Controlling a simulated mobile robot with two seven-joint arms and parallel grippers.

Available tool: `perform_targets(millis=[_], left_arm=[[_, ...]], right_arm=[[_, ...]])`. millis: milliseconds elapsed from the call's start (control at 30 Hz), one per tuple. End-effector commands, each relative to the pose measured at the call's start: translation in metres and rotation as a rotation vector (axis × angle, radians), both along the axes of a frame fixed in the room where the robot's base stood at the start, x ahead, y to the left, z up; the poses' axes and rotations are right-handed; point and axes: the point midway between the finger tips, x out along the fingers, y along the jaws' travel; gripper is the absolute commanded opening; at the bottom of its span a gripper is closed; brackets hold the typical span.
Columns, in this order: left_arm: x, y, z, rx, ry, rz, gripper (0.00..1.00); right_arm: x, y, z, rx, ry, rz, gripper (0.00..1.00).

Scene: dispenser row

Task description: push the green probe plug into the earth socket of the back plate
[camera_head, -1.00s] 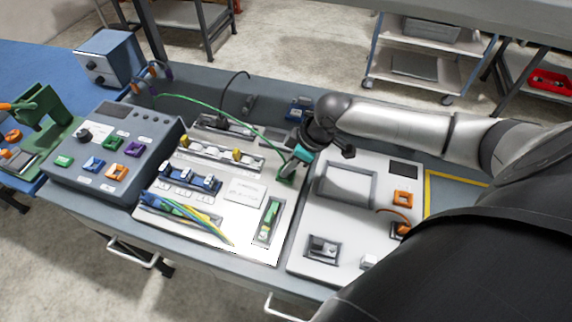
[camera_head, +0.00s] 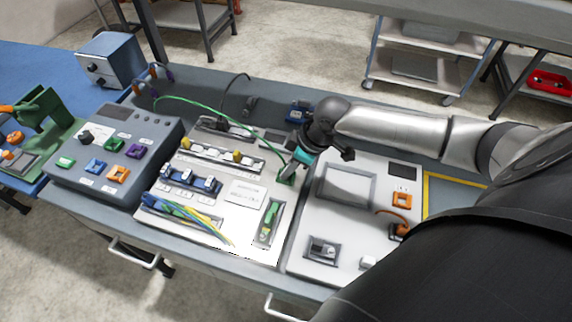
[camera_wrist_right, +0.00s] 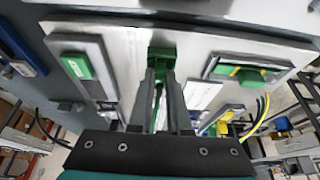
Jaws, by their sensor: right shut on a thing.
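My right gripper (camera_head: 288,173) is over the pale plate (camera_head: 212,212), near its right edge. It also shows in the right wrist view (camera_wrist_right: 160,76), with its fingers shut on the green probe plug (camera_wrist_right: 161,55). The fingers hide part of the plug. A green cable (camera_head: 200,101) arcs from the back left of the bench to the gripper. Green also shows just at the fingertips in the head view, but I cannot tell whether the plug is seated in a socket or only close to it. The earth socket cannot be told apart here. My left gripper is not in view.
Left of the plate stands a grey panel (camera_head: 111,142) with coloured sockets. Loose yellow, green and blue leads (camera_head: 190,216) lie at the plate's front. A green strip part (camera_head: 269,222) is in front of my gripper. A pale unit (camera_head: 345,226) with a screen stands to the right.

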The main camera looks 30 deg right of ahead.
Motion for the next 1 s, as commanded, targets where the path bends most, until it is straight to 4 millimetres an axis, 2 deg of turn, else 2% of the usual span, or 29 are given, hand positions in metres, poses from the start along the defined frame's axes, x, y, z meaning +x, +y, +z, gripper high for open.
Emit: perform_targets(millis=[33,67,367,933,1000], left_arm=[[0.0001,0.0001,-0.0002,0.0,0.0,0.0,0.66],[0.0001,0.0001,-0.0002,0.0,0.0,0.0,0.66],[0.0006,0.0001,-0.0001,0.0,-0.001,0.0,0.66],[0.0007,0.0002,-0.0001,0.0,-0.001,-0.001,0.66],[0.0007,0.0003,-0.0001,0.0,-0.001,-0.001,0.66]], right_arm=[[-0.0018,0.0003,-0.0021,-0.001,0.006,0.0,0.0],[-0.0019,0.0004,-0.0021,-0.001,0.006,0.0,0.18],[-0.001,0.0002,-0.0012,0.0,0.003,0.001,0.51],[0.0007,-0.0011,0.0001,-0.002,-0.002,-0.001,0.51],[0.0002,-0.0007,-0.0001,-0.002,0.0,-0.001,0.56]])
